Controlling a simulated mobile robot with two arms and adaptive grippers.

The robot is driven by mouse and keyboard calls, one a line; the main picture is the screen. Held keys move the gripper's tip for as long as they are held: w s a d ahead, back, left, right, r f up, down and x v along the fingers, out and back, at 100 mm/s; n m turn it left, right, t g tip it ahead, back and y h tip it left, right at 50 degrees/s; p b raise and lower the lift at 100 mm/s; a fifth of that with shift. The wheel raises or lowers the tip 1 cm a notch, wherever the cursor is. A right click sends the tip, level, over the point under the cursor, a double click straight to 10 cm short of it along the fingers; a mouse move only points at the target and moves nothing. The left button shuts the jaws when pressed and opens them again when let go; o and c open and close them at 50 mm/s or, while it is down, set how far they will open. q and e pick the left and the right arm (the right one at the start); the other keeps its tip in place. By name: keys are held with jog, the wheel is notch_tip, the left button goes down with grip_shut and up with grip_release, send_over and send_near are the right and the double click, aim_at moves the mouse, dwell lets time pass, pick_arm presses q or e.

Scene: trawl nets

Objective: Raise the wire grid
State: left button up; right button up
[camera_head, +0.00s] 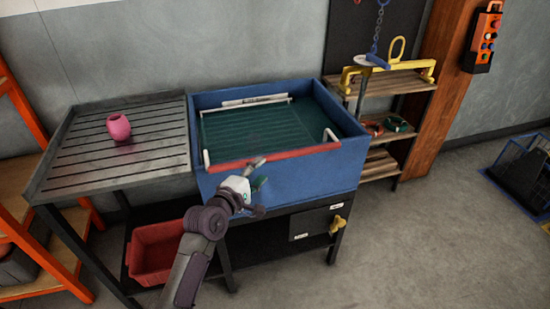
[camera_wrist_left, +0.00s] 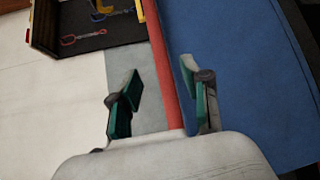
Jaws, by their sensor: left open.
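The wire grid (camera_head: 255,128) is a dark green mesh panel lying in the blue tub (camera_head: 290,178). A red bar (camera_head: 290,155) with white ends runs along its front side, near the tub's front rim. My left gripper (camera_head: 259,173) is open and empty at the tub's front, beside the red bar. In the left wrist view, the red bar (camera_wrist_left: 163,65) passes between the two open fingers of my left gripper (camera_wrist_left: 163,92), closer to the right finger. I cannot tell whether the fingers touch it. My right gripper is not in view.
A slatted metal table (camera_head: 90,160) with a pink object (camera_head: 118,127) adjoins the tub on the left. A red crate (camera_head: 155,250) sits below. A yellow lifting beam (camera_head: 390,72) hangs by wooden shelves (camera_head: 395,85) on the right.

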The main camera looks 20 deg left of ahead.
aim_at(271, 161)
pick_arm(q)
jog(key=x, duration=0.8)
jog(key=shift+w, duration=0.2)
grip_shut()
